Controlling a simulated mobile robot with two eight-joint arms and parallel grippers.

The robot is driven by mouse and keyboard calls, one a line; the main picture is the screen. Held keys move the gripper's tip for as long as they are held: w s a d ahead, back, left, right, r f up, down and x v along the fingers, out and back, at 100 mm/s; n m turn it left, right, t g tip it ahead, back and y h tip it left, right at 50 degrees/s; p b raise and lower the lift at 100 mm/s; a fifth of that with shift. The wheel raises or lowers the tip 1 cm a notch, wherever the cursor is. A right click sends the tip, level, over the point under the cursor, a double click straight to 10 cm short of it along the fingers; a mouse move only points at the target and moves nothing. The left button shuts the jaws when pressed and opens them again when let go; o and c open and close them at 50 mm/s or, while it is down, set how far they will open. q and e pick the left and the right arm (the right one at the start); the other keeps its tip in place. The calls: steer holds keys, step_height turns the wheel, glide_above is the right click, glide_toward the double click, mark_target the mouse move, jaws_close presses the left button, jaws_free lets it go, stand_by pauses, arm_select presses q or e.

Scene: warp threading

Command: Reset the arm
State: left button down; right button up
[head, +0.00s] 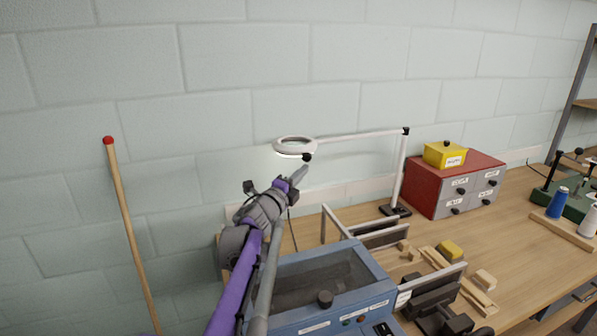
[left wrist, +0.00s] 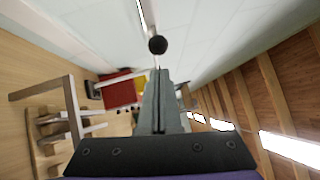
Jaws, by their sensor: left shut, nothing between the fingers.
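My left arm, purple and grey, rises from the bottom of the head view. My left gripper (head: 300,173) is shut and empty, raised in front of the wall just below the ring lamp (head: 296,147). In the left wrist view the two fingers (left wrist: 161,85) lie together, pointing away from the camera, with a dark round knob (left wrist: 158,45) beyond their tips. Nothing shows between the fingers. My right gripper is not in either view.
A blue machine (head: 330,290) with a clear lid stands below my left arm. A red-tipped pole (head: 130,230) leans at the left.

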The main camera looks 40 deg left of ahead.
arm_select(q)
steer(key=a+b+v, duration=0.1)
steer(key=v, duration=0.9)
steer(key=shift+s, duration=0.2)
